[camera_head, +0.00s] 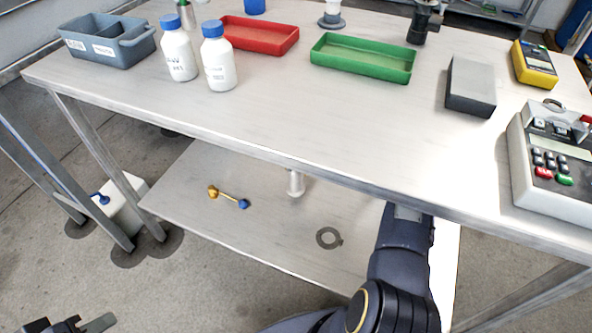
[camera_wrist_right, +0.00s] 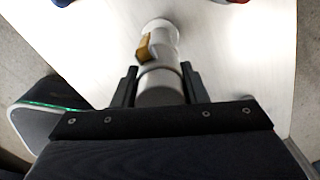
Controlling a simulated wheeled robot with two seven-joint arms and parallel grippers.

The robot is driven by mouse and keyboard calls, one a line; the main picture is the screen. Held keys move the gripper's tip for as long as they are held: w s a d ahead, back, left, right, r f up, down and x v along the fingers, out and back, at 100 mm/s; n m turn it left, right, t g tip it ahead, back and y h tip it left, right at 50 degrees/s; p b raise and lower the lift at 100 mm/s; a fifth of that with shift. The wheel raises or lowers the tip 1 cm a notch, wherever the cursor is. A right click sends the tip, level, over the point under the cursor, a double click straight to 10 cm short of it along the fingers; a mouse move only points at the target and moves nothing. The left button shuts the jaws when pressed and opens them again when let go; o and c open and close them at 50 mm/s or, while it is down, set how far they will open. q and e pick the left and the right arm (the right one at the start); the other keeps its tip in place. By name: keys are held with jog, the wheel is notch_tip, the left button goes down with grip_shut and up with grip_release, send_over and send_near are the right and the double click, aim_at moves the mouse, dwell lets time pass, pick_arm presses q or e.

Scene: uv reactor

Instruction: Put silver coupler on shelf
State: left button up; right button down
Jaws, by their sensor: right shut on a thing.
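The silver coupler (camera_wrist_right: 160,60) is a grey cylinder with a pale ring end and a brass-coloured tab, seen in the right wrist view. My right gripper (camera_wrist_right: 158,80) is shut on it, one finger on each side. Beyond it is a pale flat surface. In the head view my right arm reaches under the front edge of the table, and its gripper is hidden there. The lower shelf (camera_head: 270,235) shows below the tabletop. My left gripper (camera_head: 80,325) is partly in view at the bottom left, its fingers apart and empty, away from the table.
On the lower shelf are a brass-and-blue rod (camera_head: 229,197), a small silver cylinder (camera_head: 296,183) and a dark ring (camera_head: 328,238). The tabletop (camera_head: 300,115) carries bottles (camera_head: 220,72), a red tray (camera_head: 262,48), a green tray (camera_head: 362,68) and a control box (camera_head: 550,190).

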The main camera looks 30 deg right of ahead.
pick_arm(q)
jog(key=shift+f, duration=0.6)
pick_arm(e)
jog(key=shift+f, duration=1.45)
jog(key=shift+f+b, duration=0.15)
jog(key=shift+b, duration=0.25)
jog(key=c, duration=1.3)
grip_release()
jog(key=shift+f, duration=0.1)
jog(key=o, duration=0.4)
pick_arm(q)
jog(key=shift+f, duration=0.15)
pick_arm(e)
jog(key=shift+o, duration=0.2)
jog(key=shift+r, duration=0.3)
pick_arm(q)
notch_tip(320, 180, up, 4)
jog(key=p, duration=0.3)
jog(key=shift+f+p, duration=0.1)
jog(key=shift+p, duration=0.3)
pick_arm(e)
notch_tip(320, 180, up, 7)
jog(key=shift+r, duration=0.2)
